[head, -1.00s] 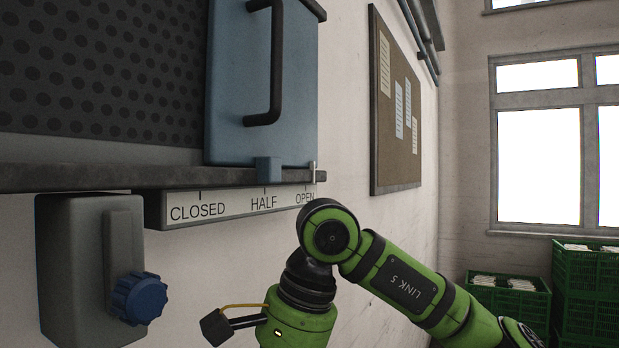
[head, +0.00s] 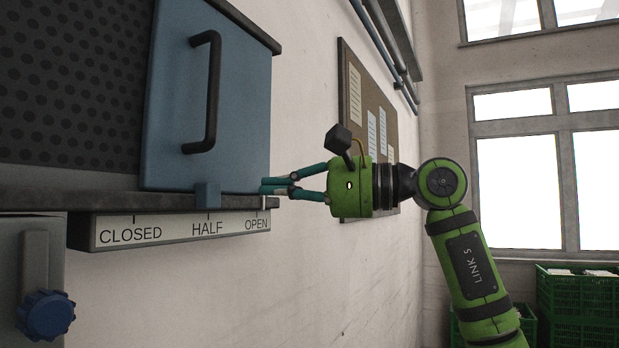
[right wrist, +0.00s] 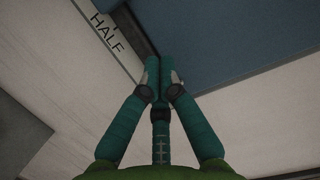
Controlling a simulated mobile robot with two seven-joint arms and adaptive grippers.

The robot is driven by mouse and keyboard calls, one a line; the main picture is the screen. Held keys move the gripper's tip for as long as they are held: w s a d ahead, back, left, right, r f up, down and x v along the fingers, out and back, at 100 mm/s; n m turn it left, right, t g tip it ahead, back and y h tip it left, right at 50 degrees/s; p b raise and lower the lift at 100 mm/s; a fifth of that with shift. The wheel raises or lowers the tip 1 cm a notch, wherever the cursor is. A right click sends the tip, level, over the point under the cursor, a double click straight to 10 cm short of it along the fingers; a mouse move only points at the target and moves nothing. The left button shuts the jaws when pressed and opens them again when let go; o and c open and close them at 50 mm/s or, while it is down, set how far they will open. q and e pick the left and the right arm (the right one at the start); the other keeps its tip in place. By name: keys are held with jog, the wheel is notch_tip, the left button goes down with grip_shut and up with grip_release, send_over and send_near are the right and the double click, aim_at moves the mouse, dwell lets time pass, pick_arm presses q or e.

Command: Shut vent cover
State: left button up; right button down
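My left gripper is out of view.
A grey box with a blue knob (head: 45,315) is on the wall at lower left. A notice board (head: 354,100) hangs on the wall behind my right gripper. Green crates (head: 580,310) stand at lower right. The wall below the strip is clear.

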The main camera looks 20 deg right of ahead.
aim_at(241, 188)
jog(key=p+x, duration=0.1)
jog(key=x, duration=0.2)
jog(key=shift+a+r, duration=0.15)
jog(key=shift+a, duration=0.1)
jog(key=shift+s+a, duration=0.7)
jog(key=shift+a, duration=0.15)
jog(key=shift+s+a+p, duration=0.3)
jog(key=shift+s+a, duration=0.15)
jog(key=shift+s, duration=0.05)
